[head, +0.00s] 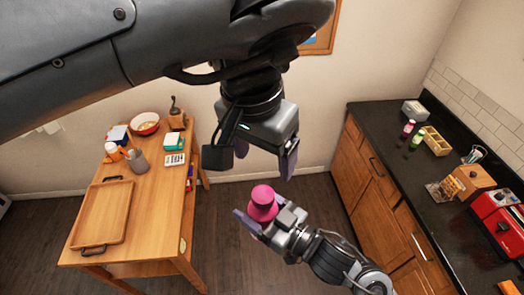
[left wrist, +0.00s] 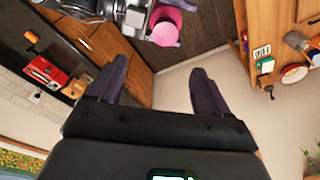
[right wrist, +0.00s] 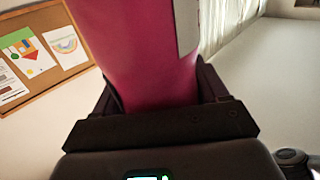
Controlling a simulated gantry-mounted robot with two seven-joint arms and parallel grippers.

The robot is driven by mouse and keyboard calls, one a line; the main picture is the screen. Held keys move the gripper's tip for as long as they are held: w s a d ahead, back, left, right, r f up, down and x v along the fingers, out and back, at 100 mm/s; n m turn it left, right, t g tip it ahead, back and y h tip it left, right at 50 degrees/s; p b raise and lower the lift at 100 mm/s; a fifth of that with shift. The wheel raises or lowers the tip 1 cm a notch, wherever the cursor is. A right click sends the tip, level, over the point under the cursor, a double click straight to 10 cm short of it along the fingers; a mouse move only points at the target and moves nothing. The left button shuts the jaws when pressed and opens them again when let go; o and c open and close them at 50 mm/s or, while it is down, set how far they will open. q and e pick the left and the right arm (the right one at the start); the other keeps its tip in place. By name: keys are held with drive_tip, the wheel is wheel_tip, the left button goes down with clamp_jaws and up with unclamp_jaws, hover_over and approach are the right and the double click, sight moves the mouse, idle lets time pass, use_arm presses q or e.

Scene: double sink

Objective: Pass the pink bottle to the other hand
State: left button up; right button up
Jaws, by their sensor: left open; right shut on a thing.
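The pink bottle (head: 262,204) is held in my right gripper (head: 262,222), low in the middle of the head view, above the floor. In the right wrist view the bottle (right wrist: 150,50) fills the space between the fingers, with a pale patch on its side. My left gripper (head: 268,162) is open and empty, higher up and a little apart from the bottle. In the left wrist view the open fingers of my left gripper (left wrist: 163,90) show nothing between them, and the bottle (left wrist: 165,24) is beyond them at the top.
A wooden table (head: 150,215) with a tray (head: 102,213), a red bowl (head: 145,123) and small items stands at the left. A dark counter (head: 425,165) with bottles, a wooden box and a red toaster (head: 495,215) runs along the right. The floor between them is clear.

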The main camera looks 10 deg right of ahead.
sight(268, 195)
use_arm(q)
drive_tip(key=f, duration=0.7)
drive_tip(key=w+d+f, duration=0.1)
drive_tip(key=f, duration=0.3)
drive_tip(key=shift+f, duration=0.2)
drive_tip(key=shift+s, duration=0.1)
drive_tip(key=c, duration=1.2)
drive_tip(key=shift+c, duration=0.4)
use_arm(e)
drive_tip(key=o, duration=1.1)
